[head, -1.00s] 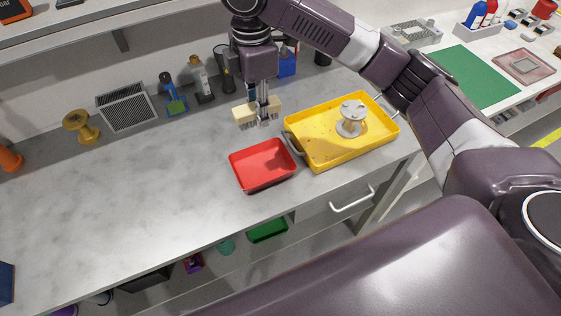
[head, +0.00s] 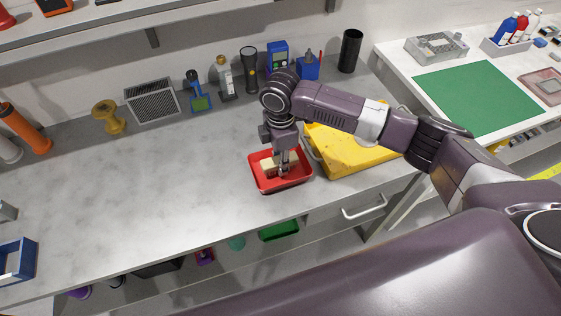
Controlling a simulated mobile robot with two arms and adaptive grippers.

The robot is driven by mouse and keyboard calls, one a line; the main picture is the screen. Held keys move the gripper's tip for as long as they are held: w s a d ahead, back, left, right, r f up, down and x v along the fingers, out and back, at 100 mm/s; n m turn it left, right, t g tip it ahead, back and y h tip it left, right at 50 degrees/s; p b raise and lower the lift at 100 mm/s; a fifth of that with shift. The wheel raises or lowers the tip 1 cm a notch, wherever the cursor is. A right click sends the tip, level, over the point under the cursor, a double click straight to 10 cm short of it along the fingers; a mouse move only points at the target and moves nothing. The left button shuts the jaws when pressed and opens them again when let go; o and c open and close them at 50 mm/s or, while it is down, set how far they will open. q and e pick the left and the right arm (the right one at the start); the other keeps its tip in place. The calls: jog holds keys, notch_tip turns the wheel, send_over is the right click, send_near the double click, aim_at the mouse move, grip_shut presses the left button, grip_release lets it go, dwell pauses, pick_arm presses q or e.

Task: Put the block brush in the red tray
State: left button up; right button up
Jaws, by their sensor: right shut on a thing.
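The red tray (head: 267,186) lies on the grey workbench, left of the yellow tray. The block brush (head: 267,166), a pale cream block, is low within the red tray's outline, between the jaws of my right gripper (head: 284,172). The right gripper points down and is shut on the brush. Whether the brush touches the tray floor cannot be told. The gripper and wrist hide part of the brush and the tray's back edge. My left gripper is not in view.
The yellow tray (head: 345,158) stands right of the red tray, partly behind my right arm. A yellow spool (head: 108,117), a grey mesh box (head: 152,100), a bottle (head: 225,78) and a black flashlight (head: 249,70) line the back.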

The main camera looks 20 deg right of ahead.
jog(key=shift+f, duration=0.55)
jog(key=o, duration=1.1)
jog(key=shift+f, duration=0.1)
notch_tip(320, 180, up, 11)
jog(key=shift+f+b, duration=0.1)
jog(key=shift+b, duration=1.1)
jog(key=shift+r, duration=0.75)
